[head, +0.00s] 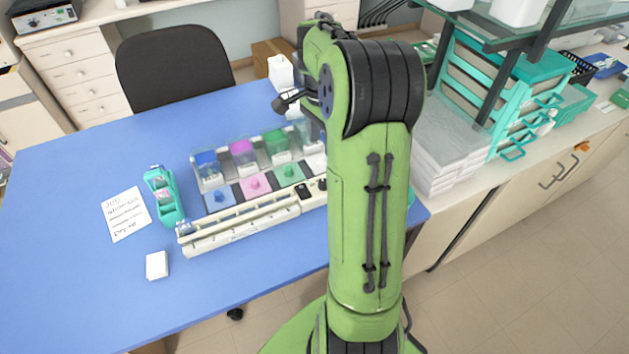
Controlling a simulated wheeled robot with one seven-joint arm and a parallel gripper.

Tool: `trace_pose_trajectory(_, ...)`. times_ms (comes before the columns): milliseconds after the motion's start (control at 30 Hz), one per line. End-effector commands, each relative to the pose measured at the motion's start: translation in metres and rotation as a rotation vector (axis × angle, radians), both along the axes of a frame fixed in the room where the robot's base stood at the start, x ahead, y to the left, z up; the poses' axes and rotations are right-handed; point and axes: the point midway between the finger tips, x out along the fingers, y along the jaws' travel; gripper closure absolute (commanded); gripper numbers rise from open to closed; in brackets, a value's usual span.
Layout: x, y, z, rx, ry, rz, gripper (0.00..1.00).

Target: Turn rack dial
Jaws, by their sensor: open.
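The white staining rack (250,226) stands on the blue table. It holds clear jars with blue (206,160), magenta (241,150) and green (276,142) contents. My arm hides the rack's right end. My gripper (289,101) is partly visible beyond the arm, open, above and behind the rack's right part, apart from the knobs.
A teal slide holder (163,195), a handwritten note (127,213) and a small white box (157,265) lie left of the rack. Clear stacked trays (450,150) and a teal drawer rack (510,90) are right. The table's left is clear.

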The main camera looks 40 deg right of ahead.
Motion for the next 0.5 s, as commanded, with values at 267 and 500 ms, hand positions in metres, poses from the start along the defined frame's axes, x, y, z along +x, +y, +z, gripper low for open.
trace_pose_trajectory(267,-0.004,0.001,-0.075,0.004,0.005,0.005,0.46)
trace_pose_trajectory(500,-0.006,0.001,-0.122,0.001,0.002,0.005,0.46)
